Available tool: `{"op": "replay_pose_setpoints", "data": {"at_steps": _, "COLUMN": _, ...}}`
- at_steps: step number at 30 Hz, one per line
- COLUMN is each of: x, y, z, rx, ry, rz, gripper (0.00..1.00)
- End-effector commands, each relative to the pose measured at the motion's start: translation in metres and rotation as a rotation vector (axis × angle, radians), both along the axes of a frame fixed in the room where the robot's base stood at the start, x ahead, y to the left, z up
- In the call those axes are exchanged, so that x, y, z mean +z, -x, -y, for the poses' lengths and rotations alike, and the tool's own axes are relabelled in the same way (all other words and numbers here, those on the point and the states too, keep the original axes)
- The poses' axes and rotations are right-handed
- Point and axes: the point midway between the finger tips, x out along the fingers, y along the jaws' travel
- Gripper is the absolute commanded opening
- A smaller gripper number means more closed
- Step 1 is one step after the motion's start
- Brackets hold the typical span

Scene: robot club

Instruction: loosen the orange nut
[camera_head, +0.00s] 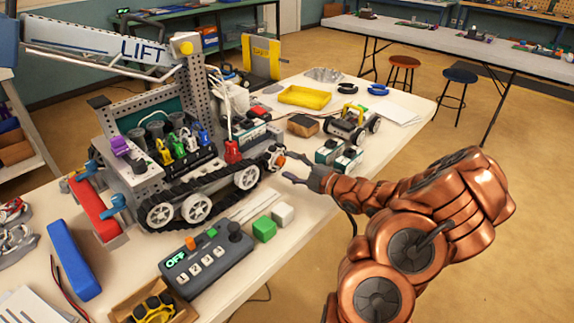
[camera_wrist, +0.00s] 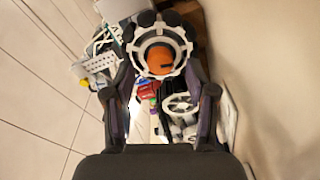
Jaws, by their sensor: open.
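The orange nut (camera_head: 279,161) sits at the near right end of the tracked robot (camera_head: 200,165), facing my gripper. In the wrist view the orange nut (camera_wrist: 160,59) shows as a round orange hub inside a white toothed ring (camera_wrist: 160,73). My gripper (camera_head: 296,168) is open and just to the right of the nut in the head view. In the wrist view the fingers of my gripper (camera_wrist: 158,48) stand to the left and right of the ring, with the nut between them. I cannot tell whether either finger touches it.
A control box (camera_head: 205,262) with buttons, a green block (camera_head: 264,229) and a white block (camera_head: 283,214) lie in front of the tracked robot. Small grey-green boxes (camera_head: 338,155) and a wheeled vehicle (camera_head: 352,124) stand close behind my gripper.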

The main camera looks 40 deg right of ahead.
Motion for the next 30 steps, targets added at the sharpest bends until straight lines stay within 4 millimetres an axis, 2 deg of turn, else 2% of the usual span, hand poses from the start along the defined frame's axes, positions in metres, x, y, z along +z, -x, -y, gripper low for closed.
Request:
{"op": "replay_pose_setpoints", "data": {"at_steps": 6, "x": 0.0, "y": -0.014, "z": -0.006, "rx": 0.002, "ry": -0.001, "rz": 0.0, "gripper": 0.56}}
{"op": "replay_pose_setpoints", "data": {"at_steps": 18, "x": 0.0, "y": -0.017, "z": -0.006, "rx": 0.001, "ry": -0.001, "rz": 0.0, "gripper": 0.55}}
{"op": "replay_pose_setpoints", "data": {"at_steps": 30, "x": 0.0, "y": -0.016, "z": -0.006, "rx": 0.001, "ry": -0.001, "rz": 0.0, "gripper": 0.14}}
